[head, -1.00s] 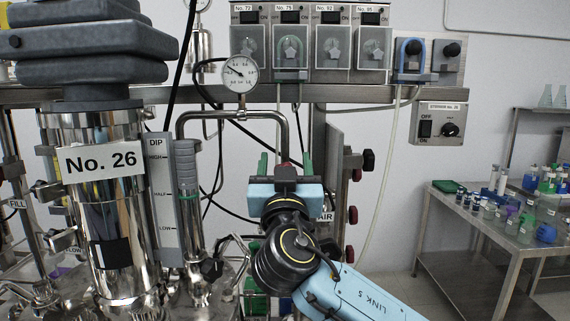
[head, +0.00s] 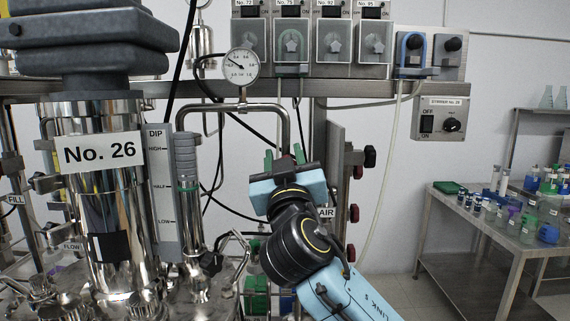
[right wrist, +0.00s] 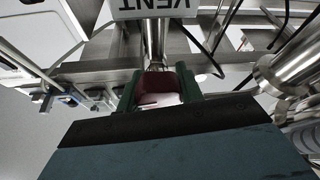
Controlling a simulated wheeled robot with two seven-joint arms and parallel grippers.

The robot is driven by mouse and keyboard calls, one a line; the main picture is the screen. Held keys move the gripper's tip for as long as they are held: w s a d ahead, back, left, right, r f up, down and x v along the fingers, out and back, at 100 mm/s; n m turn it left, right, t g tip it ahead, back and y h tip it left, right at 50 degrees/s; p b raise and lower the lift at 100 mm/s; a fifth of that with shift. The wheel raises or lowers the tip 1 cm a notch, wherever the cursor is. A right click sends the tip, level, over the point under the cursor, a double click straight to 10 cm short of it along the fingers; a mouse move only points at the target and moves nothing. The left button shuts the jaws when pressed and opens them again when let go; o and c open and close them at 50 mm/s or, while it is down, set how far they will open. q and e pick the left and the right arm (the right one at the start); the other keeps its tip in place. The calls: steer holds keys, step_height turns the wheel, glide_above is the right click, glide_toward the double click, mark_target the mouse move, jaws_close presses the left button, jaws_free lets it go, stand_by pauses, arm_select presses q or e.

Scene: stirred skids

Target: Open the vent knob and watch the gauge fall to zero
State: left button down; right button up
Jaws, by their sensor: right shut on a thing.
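The dark red vent knob (right wrist: 156,88) shows in the right wrist view, below a white plate marked VENT (right wrist: 157,7). My right gripper (head: 284,158) is shut on it, with a green finger on each side of the knob in the right wrist view (right wrist: 160,92). In the head view the gripper mostly hides the knob, at the foot of a bent metal pipe (head: 284,120), and its body is tilted. The round white gauge (head: 240,67) stands above that pipe; its dark needle points to the upper left. My left gripper is not in view.
The steel vessel No. 26 (head: 98,200) stands at left, with a DIP level scale (head: 160,190) beside it. Pump switches (head: 292,42) and a stirrer box (head: 441,119) are on the back frame. A bench with bottles (head: 490,230) stands at right.

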steer(key=n+y+p, duration=0.1)
steer(key=n+p, duration=0.1)
steer(key=n, duration=0.1)
steer(key=shift+a+r+g, duration=0.1)
steer(key=shift+g, duration=0.2)
steer(key=shift+a+f+n+g+y+p, duration=0.15)
steer(key=shift+n+g+y+p, duration=0.25)
steer(key=shift+n+y+p, duration=0.95)
steer(key=shift+n+h, duration=0.35)
steer(key=shift+h, duration=0.1)
steer(key=o, duration=1)
steer(key=shift+s+f, duration=0.1)
steer(key=b+v, duration=0.3)
steer(key=v, duration=1)
steer(key=shift+f, duration=0.1)
